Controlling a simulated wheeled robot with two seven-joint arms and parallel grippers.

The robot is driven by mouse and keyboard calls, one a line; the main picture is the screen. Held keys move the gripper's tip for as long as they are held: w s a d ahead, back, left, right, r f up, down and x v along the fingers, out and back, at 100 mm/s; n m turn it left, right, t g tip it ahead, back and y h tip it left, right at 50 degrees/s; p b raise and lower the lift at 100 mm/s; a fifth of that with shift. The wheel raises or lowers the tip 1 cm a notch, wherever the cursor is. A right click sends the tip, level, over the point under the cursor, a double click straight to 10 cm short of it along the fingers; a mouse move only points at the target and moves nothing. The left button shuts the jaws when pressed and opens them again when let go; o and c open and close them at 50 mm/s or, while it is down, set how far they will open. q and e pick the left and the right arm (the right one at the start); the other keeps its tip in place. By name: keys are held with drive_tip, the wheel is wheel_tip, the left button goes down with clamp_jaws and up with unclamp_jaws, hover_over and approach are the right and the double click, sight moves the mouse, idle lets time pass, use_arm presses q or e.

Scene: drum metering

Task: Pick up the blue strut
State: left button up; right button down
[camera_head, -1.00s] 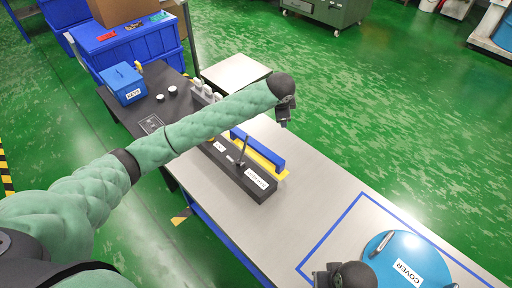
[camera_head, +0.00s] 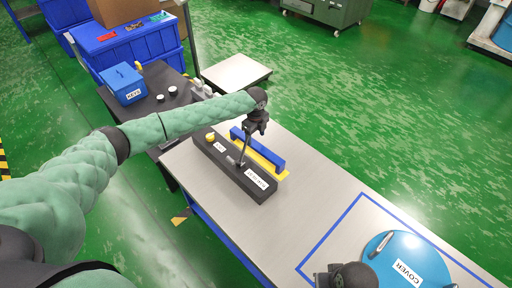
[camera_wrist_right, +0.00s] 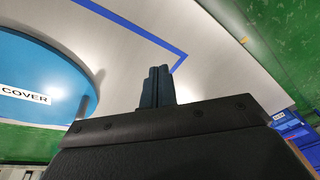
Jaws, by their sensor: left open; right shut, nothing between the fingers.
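The blue strut (camera_head: 266,155) is a long bar lying along a yellow strip (camera_head: 282,174) on the grey worktable, behind a black block (camera_head: 225,167). My left gripper (camera_head: 260,131) is open and points down above the strut, near its middle. It looks apart from the strut, but its exact height is hard to tell. My right gripper shows in the right wrist view (camera_wrist_right: 158,88), shut and empty over the table near the round blue cover (camera_wrist_right: 38,75).
The blue cover (camera_head: 383,266) lies inside a blue tape outline at the front right. A dark table with a blue box (camera_head: 124,84) adjoins at the left. The table's middle right is clear.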

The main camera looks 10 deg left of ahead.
sight(256, 144)
use_arm(q)
drive_tip(key=shift+f, duration=0.7)
wheel_tip(256, 144, down, 2)
drive_tip(key=shift+s+d+f+p, duration=0.1)
drive_tip(key=shift+p, duration=0.65)
drive_tip(key=shift+f, duration=1.25)
use_arm(e)
drive_tip(key=shift+s+d+r, duration=0.1)
drive_tip(key=shift+d+r, duration=0.3)
drive_tip(key=shift+d, duration=0.25)
use_arm(q)
drive_tip(key=shift+c, duration=0.4)
drive_tip(key=c, duration=1.1)
clamp_jaws()
drive_tip(key=shift+r, duration=0.1)
use_arm(e)
drive_tip(key=shift+g, duration=0.3)
